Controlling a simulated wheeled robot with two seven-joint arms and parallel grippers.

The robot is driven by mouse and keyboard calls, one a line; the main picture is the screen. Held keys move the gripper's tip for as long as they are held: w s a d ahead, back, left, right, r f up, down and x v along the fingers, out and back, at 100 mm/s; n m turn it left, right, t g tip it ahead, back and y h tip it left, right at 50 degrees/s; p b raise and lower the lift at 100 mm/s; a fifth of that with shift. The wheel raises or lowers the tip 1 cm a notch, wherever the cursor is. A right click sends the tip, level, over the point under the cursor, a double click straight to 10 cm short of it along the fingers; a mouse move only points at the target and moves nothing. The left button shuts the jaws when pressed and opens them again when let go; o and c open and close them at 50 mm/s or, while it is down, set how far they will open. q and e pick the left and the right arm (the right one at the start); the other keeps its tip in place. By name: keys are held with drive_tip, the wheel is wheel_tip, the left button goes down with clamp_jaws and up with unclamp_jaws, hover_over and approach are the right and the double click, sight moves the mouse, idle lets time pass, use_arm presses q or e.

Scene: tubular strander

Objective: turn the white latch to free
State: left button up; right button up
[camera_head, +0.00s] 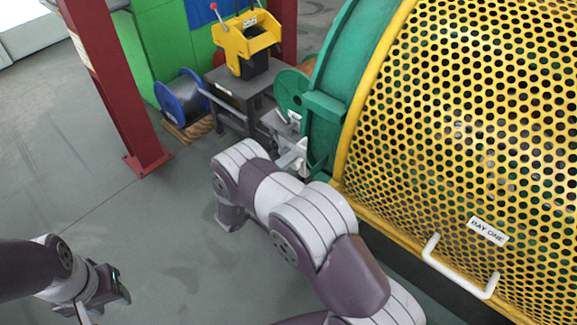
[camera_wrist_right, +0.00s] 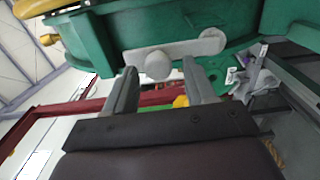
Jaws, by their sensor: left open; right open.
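The white latch (camera_wrist_right: 185,52) shows in the right wrist view as a pale bar on the green housing (camera_wrist_right: 110,28). It has a round pivot end at the right and a round knob at its left end. My right gripper (camera_wrist_right: 160,82) is open, with its two fingers on either side of the knob; I cannot tell if they touch it. In the head view my right arm hides its gripper, and I cannot make out the latch with certainty there. My left gripper (camera_head: 104,289) is open and empty, low at the left, far from the latch.
The yellow perforated guard (camera_head: 465,140) with a white handle (camera_head: 460,268) fills the right. A red post (camera_head: 115,90), a blue spool (camera_head: 182,98) and a grey stand with a yellow device (camera_head: 246,42) stand behind. The grey floor at left is clear.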

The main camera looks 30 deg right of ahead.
drive_tip(key=v, duration=1.2)
drive_tip(key=shift+a, duration=0.25)
drive_tip(key=shift+s+f, duration=0.1)
